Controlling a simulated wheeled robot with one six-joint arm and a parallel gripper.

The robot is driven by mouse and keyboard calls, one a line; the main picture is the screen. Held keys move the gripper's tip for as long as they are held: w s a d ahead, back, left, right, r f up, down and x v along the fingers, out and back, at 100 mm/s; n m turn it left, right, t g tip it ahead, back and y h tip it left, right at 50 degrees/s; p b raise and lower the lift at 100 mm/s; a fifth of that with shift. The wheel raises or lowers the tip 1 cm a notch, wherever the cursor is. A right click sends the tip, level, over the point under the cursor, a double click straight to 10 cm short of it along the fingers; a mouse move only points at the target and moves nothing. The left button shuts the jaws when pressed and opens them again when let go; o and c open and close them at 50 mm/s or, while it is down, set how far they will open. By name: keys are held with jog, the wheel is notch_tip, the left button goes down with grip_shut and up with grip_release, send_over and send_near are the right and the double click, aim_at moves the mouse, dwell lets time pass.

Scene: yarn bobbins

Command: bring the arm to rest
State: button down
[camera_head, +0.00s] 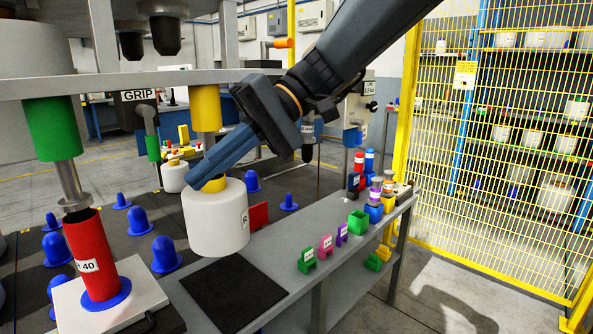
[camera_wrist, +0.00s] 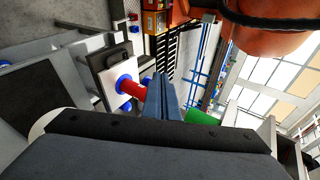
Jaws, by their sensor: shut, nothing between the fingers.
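My arm comes in from the top right of the head view. My gripper (camera_head: 196,176) points down and to the left, with its long blue fingers closed together and nothing between them. The fingertips appear in front of or beside a white bobbin (camera_head: 217,228) marked R; I cannot tell whether they touch it. In the wrist view the closed fingers (camera_wrist: 162,98) point toward a red bobbin (camera_wrist: 138,87).
The red bobbin (camera_head: 91,255) stands on a blue peg on a white plate (camera_head: 147,287). A green cylinder (camera_head: 53,128) and a yellow one (camera_head: 206,108) hang above. Blue pegs (camera_head: 166,255) dot the dark table. A grey bench (camera_head: 262,264) and yellow fence (camera_head: 480,150) are right.

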jog(key=s+d+f+m+t+h, duration=0.1)
jog(key=d+f+m+t+h, duration=0.1)
jog(key=d+f, duration=0.7)
jog(key=s+d+f+m+t+h+p, duration=0.1)
jog(key=d+f+h, duration=0.3)
jog(key=d+f, duration=0.5)
jog(key=s+d+f+m+t+h, duration=0.2)
jog(key=d+f+m+h, duration=0.1)
jog(key=d+f, duration=0.7)
jog(key=d, duration=0.4)
jog(key=shift+t+h, duration=0.3)
jog(key=shift+h, duration=0.1)
jog(key=shift+s, duration=0.1)
